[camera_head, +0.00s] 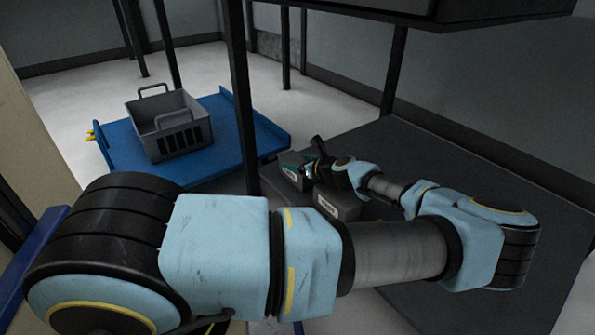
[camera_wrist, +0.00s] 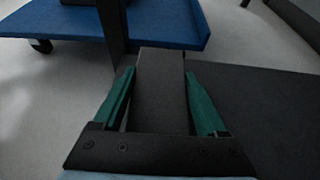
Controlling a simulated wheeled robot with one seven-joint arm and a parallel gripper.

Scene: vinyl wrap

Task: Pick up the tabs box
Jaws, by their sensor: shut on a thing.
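My gripper (camera_head: 304,172) is at the far left edge of the dark grey table, with its arm reaching in from the right. In the wrist view, its green fingers (camera_wrist: 159,72) stand on both sides of a plain dark grey box (camera_wrist: 160,98) and are shut on it. In the head view this box (camera_head: 293,159) is partly hidden by the gripper. I take it for the tabs box, but its label is too small to read. I cannot tell whether it touches the table.
Another grey box with a white label (camera_head: 338,203) stands just in front of the gripper. A grey basket (camera_head: 170,125) sits on a blue cart (camera_head: 232,140) beyond the table's left edge. A black post (camera_head: 240,90) rises at that edge. The table (camera_head: 440,160) is clear behind the arm.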

